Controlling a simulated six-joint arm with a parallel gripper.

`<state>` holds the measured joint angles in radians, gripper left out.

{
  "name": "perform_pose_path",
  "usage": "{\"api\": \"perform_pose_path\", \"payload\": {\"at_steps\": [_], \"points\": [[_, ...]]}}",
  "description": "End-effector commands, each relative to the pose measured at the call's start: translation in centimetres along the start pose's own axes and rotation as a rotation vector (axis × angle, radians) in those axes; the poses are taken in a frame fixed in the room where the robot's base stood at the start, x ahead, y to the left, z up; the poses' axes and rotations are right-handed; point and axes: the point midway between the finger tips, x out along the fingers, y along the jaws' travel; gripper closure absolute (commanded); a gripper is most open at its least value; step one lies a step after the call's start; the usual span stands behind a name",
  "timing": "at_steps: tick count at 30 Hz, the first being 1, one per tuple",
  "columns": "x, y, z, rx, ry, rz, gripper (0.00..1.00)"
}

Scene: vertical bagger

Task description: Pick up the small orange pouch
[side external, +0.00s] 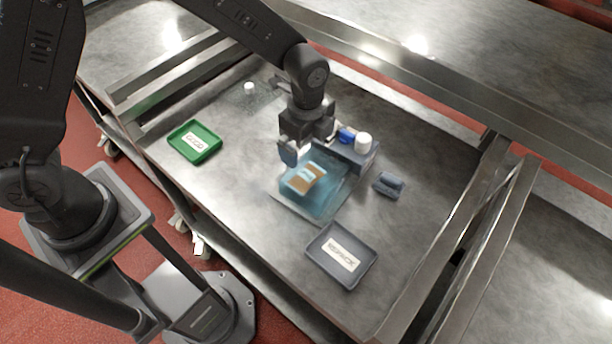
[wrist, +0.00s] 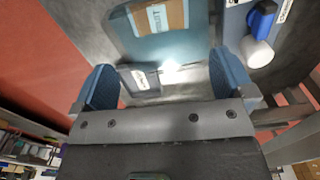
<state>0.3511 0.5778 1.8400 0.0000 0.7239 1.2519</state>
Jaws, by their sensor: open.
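An orange-brown patch with a pale label (side external: 304,178), the only orange thing I can make out as the pouch, lies on a translucent blue piece (side external: 325,200) at the middle of the table. In the wrist view the labelled brown band (wrist: 158,17) shows at the top edge, partly cut off, beyond the fingertips. I cannot tell whether the orange part is separate from the blue. My gripper (side external: 297,153) is above and just behind it, apart from it. In the wrist view its two blue fingers (wrist: 165,82) are spread with nothing between them.
A blue-grey block with a blue item and a white cap (side external: 363,142) stands close right of my gripper. A green labelled tray (side external: 195,142) is at left, a grey labelled tray (side external: 341,257) in front. Dark blue pieces (side external: 389,185) lie at right. Metal rails edge the table.

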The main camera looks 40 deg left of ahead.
Motion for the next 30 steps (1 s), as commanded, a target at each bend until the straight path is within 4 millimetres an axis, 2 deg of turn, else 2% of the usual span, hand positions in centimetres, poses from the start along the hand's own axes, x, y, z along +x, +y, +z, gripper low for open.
{"api": "perform_pose_path", "payload": {"at_steps": [3, 9, 16, 24, 30], "points": [[2.6, 0.1, 0.1, -0.002, -0.002, 0.006, 0.00], [5.6, 0.1, 0.1, -0.003, -0.001, 0.003, 0.00], [7.2, 0.1, 0.1, -0.004, 0.000, 0.001, 0.00], [10.9, 0.3, 0.1, -0.004, -0.001, 0.003, 0.00], [11.7, 0.3, 0.1, -0.003, 0.000, 0.001, 0.00]]}}
